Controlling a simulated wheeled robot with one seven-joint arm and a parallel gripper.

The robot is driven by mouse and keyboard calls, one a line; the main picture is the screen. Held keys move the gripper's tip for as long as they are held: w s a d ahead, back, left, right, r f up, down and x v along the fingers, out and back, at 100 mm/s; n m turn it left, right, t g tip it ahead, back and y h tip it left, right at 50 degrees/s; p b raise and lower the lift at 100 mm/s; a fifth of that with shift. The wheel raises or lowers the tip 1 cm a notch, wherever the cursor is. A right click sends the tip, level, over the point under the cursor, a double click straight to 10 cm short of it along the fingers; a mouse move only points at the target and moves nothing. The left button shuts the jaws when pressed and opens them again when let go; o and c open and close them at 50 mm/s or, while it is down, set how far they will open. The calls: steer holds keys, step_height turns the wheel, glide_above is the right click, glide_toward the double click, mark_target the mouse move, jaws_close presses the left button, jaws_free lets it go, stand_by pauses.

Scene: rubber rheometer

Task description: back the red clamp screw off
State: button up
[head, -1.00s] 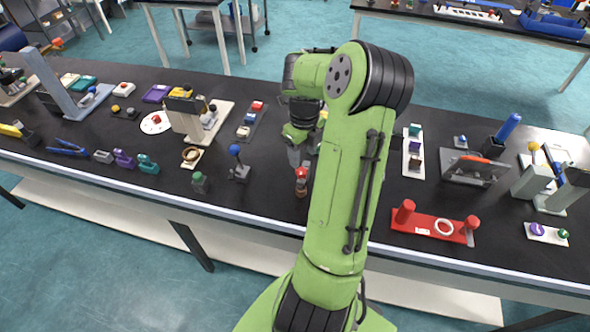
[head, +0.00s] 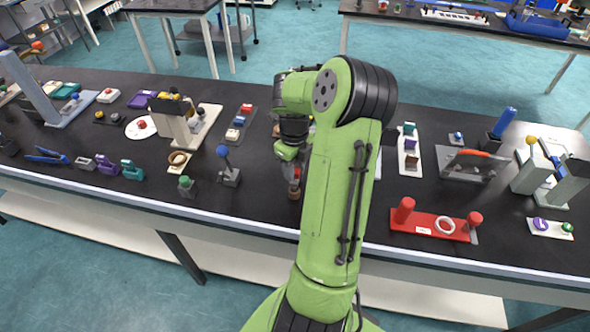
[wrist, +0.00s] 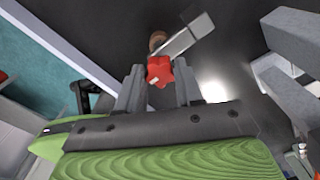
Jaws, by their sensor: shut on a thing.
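The red clamp screw (wrist: 159,71) shows in the wrist view as a red lobed knob with a white mark, between the two fingers of my gripper (wrist: 159,84). My gripper is shut on it. Beyond the knob are a grey bar and a brownish round part. In the head view my gripper (head: 292,166) points down at the small clamp near the table's front edge. The red knob (head: 295,173) shows just below the fingers, partly covered. My arm hides the table right of it.
To the left stand a blue-knobbed grey post (head: 229,177) and a green-knobbed block (head: 187,187). A red rack (head: 425,225) with a white ring lies to the right of my arm. The black table's front edge (head: 250,222) is close below the clamp.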

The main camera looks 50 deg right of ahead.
steer(key=n, duration=0.3)
steer(key=shift+n+p, duration=0.35)
steer(key=shift+n, duration=0.45)
steer(key=n, duration=0.4)
steer(key=shift+n, duration=0.3)
steer(key=n+p, duration=0.1)
steer(key=n, duration=0.3)
steer(key=shift+n, duration=0.3)
